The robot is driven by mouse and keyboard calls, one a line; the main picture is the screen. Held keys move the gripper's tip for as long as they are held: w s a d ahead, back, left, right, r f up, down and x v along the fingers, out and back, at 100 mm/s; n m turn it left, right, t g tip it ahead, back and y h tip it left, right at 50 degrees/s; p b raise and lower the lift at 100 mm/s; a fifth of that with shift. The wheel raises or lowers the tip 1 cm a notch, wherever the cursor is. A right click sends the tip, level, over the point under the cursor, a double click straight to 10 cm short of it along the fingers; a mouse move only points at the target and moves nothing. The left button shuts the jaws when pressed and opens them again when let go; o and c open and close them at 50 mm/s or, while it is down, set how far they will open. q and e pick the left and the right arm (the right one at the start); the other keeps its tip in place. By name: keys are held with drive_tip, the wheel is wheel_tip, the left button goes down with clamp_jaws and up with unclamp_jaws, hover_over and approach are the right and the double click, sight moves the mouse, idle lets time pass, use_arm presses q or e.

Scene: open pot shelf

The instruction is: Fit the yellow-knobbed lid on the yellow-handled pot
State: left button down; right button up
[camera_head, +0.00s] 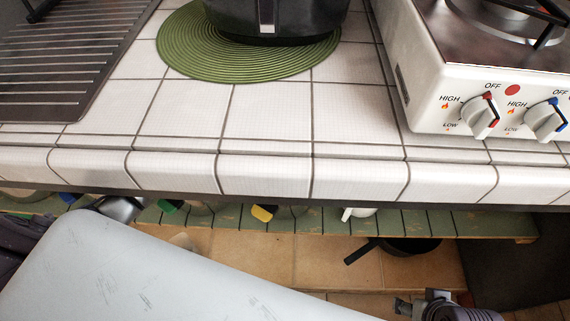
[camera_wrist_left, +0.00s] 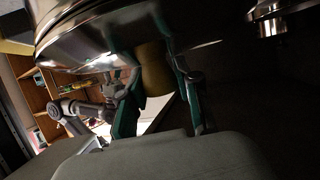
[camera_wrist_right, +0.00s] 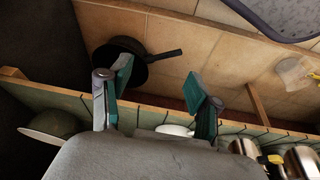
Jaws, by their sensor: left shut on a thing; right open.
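In the left wrist view my left gripper (camera_wrist_left: 152,62) is shut on the yellow knob (camera_wrist_left: 155,78) of a shiny steel lid (camera_wrist_left: 90,35). The lid's near side fills the top of that view. In the head view a pale arm link hides much of the lower left, and I cannot make out the lid there. A yellow handle (camera_head: 263,212) shows under the counter edge, at the green slatted shelf; its pot is mostly hidden. A yellow handle also shows by steel pots in the right wrist view (camera_wrist_right: 271,159). My right gripper (camera_wrist_right: 158,75) is open and empty above the shelf.
The green slatted shelf (camera_head: 455,222) lies under the tiled counter (camera_head: 265,110). A green handle (camera_head: 168,207) and a blue handle (camera_head: 68,197) show left of the yellow one. A black pan (camera_wrist_right: 120,62) is on the tiled floor. A stove (camera_head: 430,70) stands on the counter.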

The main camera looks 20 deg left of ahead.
drive_tip(key=shift+f, duration=0.35)
use_arm(q)
drive_tip(key=shift+f, duration=0.1)
use_arm(e)
drive_tip(key=shift+w, duration=0.15)
use_arm(q)
drive_tip(key=shift+f, duration=0.2)
use_arm(e)
drive_tip(key=shift+w+a+f, duration=0.1)
drive_tip(key=shift+f, duration=0.25)
idle(0.4)
use_arm(q)
drive_tip(key=c, duration=0.7)
unclamp_jaws()
